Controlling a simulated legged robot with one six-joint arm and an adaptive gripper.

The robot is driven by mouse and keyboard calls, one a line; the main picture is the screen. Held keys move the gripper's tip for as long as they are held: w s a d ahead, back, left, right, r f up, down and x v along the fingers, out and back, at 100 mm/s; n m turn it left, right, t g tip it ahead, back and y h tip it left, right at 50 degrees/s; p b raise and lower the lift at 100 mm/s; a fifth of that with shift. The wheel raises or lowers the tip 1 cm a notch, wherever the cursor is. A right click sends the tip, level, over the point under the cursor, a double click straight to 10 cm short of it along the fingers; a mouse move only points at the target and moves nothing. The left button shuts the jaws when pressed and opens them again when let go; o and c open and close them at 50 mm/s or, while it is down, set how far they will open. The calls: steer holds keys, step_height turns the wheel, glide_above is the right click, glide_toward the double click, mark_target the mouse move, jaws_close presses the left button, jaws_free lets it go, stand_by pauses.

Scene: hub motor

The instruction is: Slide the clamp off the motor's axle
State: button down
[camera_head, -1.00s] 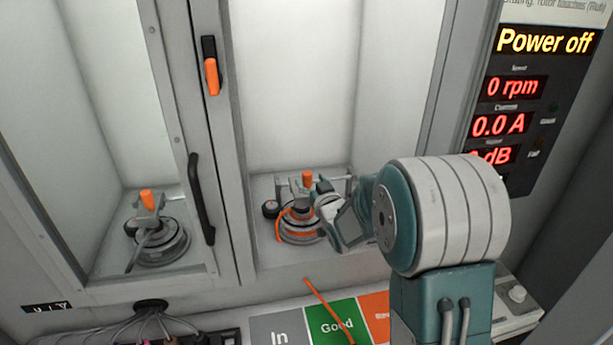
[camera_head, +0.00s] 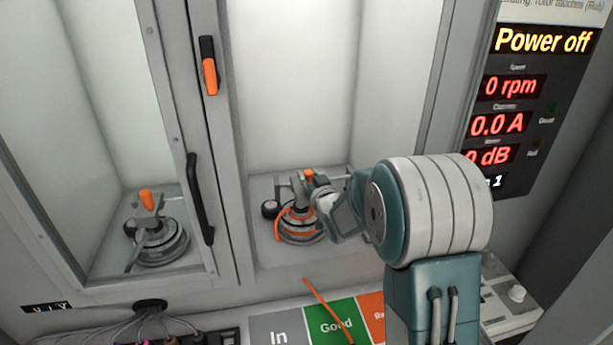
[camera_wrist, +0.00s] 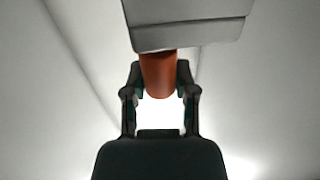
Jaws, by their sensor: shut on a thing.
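The clamp (camera_head: 297,187) is grey with an orange knob (camera_head: 309,174) on top. It sits at the hub motor (camera_head: 301,226), a round grey body with an orange ring, on the floor of the middle bay. My gripper (camera_head: 314,185) reaches in from the right at the clamp's knob. In the wrist view the knob (camera_wrist: 159,74) stands between my two fingers, which are shut on it. The clamp's grey body (camera_wrist: 188,35) shows above it there. The axle is hidden, so I cannot tell how far the clamp is on it.
A similar motor and clamp (camera_head: 160,240) show behind the left door panel, which has a black handle (camera_head: 200,200). In and Good zones (camera_head: 335,318) lie in front. The display (camera_head: 540,42) reads Power off, 0 rpm.

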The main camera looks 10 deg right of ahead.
steer(key=d, duration=1.1)
steer(key=shift+r, duration=0.15)
steer(key=c, duration=0.7)
jaws_free()
steer(key=shift+w, duration=0.1)
steer(key=o, duration=0.3)
steer(key=shift+d, duration=0.3)
steer(key=s+d, duration=0.1)
steer(key=s, duration=1)
steer(key=shift+s+d+f, duration=0.2)
steer(key=shift+s+d, duration=0.2)
